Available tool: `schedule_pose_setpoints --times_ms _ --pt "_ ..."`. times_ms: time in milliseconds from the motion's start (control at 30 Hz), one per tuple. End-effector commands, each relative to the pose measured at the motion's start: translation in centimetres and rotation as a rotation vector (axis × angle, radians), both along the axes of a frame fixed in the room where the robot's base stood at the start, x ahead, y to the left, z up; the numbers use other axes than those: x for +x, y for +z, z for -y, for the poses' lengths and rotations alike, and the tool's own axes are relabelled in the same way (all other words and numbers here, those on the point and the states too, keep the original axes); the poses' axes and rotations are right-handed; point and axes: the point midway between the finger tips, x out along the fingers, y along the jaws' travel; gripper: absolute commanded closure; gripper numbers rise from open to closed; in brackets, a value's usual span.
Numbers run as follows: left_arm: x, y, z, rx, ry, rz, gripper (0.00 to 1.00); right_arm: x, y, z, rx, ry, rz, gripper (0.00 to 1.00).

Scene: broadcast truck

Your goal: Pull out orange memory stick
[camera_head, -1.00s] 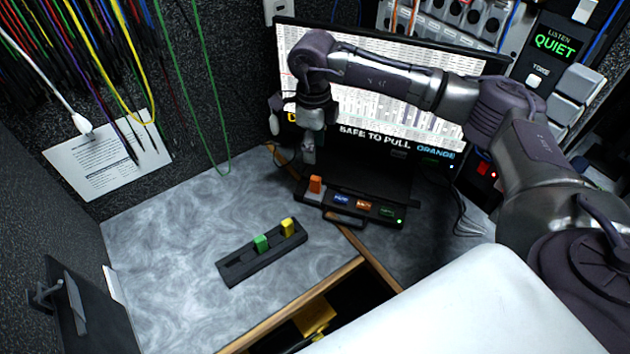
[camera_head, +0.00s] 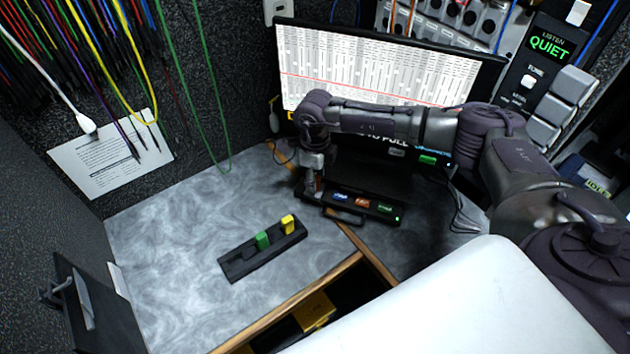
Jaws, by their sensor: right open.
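The orange memory stick (camera_head: 318,186) stands upright at the left end of a black dock (camera_head: 350,216). Only a sliver of it shows. My right gripper (camera_head: 312,184) has come down over the stick from above, with its fingers around or just beside it. The gripper is open; whether a finger touches the stick I cannot tell. The dock has blue, orange and green labels along its front. My left gripper is not in view.
A black rack (camera_head: 250,262) holding a green stick (camera_head: 262,240) and a yellow stick (camera_head: 288,224) lies on the grey counter (camera_head: 180,240). A monitor (camera_head: 375,70) stands behind the dock, partly covered by my right arm. An open drawer with a yellow item (camera_head: 314,310) is below the counter edge.

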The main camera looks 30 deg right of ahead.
Motion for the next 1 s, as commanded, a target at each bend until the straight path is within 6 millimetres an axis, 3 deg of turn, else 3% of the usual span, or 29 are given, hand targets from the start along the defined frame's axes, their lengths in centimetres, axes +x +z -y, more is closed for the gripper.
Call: schedule_pose_setpoints --times_ms 133,400,767,1000 --pt "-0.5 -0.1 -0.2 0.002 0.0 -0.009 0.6 0.0 0.0 0.0 0.0 0.0 0.0 0.55" --pt "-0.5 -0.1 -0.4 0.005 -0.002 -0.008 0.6 0.0 0.0 0.0 0.0 0.0 0.0 1.0" --pt "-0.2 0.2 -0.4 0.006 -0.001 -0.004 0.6 0.0 0.3 0.0 0.001 -0.001 0.001 1.0" --pt "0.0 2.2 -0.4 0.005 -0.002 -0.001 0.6 0.1 3.1 0.0 0.001 -0.001 0.002 1.0"
